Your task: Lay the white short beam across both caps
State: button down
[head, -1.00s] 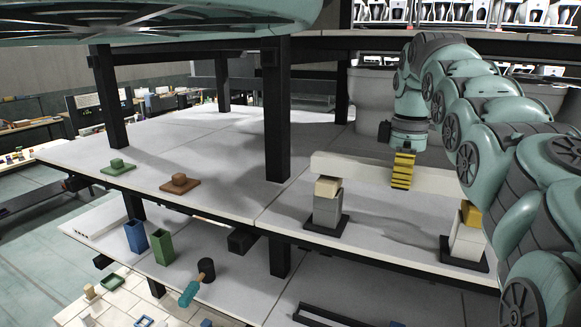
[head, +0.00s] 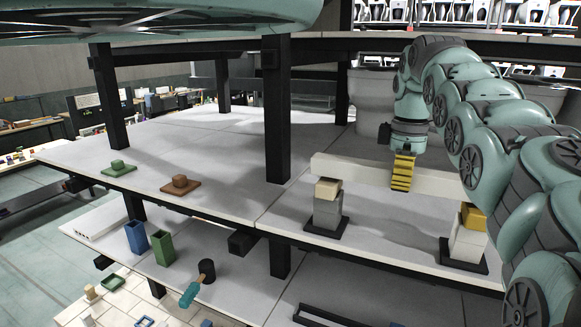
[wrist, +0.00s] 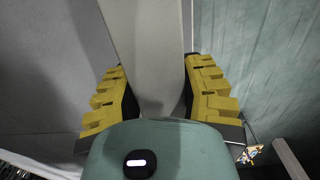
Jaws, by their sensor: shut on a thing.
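The white short beam (head: 350,168) is level and held by my gripper (head: 403,172), whose yellow fingers grip it around the middle. In the wrist view the pale beam (wrist: 148,55) runs between the two yellow fingers (wrist: 158,100). The left cap (head: 328,188), tan, sits on a grey pillar (head: 326,210). The right cap (head: 474,216), yellow, sits on a whitish pillar (head: 467,243). The beam's left end appears just above and behind the left cap; I cannot tell whether they touch. The beam's right end is hidden behind my arm.
Both pillars stand on dark base plates on the grey deck (head: 390,228). A dark post (head: 277,110) rises left of the beam. Blue and green bins (head: 161,248) stand on a lower shelf.

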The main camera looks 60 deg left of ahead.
jog(key=shift+w+f+b, duration=0.1)
jog(key=shift+f+b, duration=0.45)
jog(key=shift+b, duration=0.05)
dwell(1.5)
jog(key=shift+c, duration=2.4)
grip_release()
jog(key=shift+s+d+f+b, duration=0.1)
jog(key=shift+s+d+b, duration=0.2)
jog(key=shift+b, duration=1)
jog(key=shift+s+r, duration=0.1)
jog(key=shift+r, duration=0.1)
jog(key=shift+r+p, duration=3.9)
jog(key=shift+p, duration=0.1)
